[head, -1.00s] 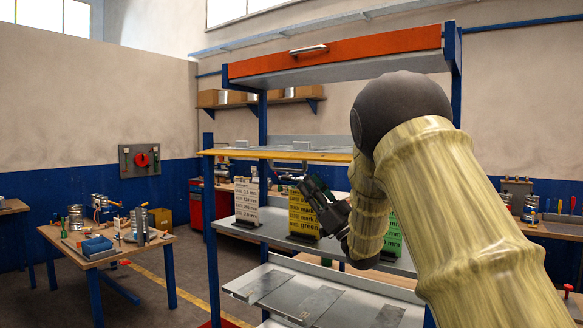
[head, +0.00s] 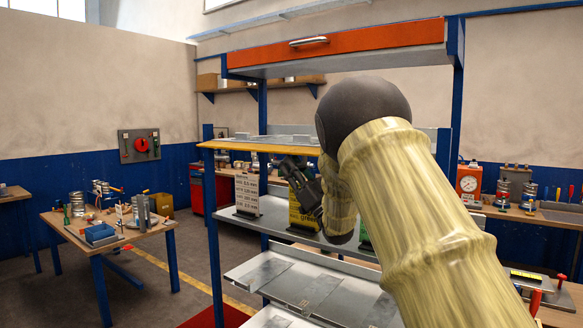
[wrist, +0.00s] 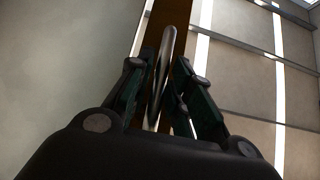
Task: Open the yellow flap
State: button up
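The yellow flap (head: 250,148) shows in the head view as a thin, nearly level strip along the front of the rack's middle level. Its right part is hidden behind my arm. My gripper (head: 287,166) is just below the strip, pointing up and left. In the wrist view a metal bar handle (wrist: 167,62) runs between the fingers of my gripper (wrist: 163,62), in front of a brownish-yellow panel (wrist: 178,15). The fingers are apart on either side of the bar, with a gap on the left; contact on the right is unclear.
An orange flap (head: 375,35) with a metal handle (head: 309,41) is above on the blue rack (head: 214,255). White (head: 247,192) and yellow text blocks (head: 297,215) stand on the shelf below, close to my gripper. A workbench (head: 135,240) is at left.

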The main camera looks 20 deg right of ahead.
grip_shut()
jog(key=shift+m+t+h+b, duration=0.3)
jog(key=shift+m+h+b, duration=0.1)
jog(key=shift+m, duration=0.2)
jog(key=shift+s+a+m+h, duration=0.1)
jog(key=shift+m+h, duration=0.2)
jog(key=shift+m, duration=0.3)
jog(key=shift+s+a+r+m+t+h+b, duration=0.1)
jog(key=shift+a+r+m+t+h+b, duration=0.1)
jog(key=shift+m+t+h+b, duration=0.45)
jog(key=shift+s+a+r+m+t+h+b, duration=0.1)
jog(key=shift+r+m+t+h, duration=0.15)
jog(key=shift+m+h, duration=0.65)
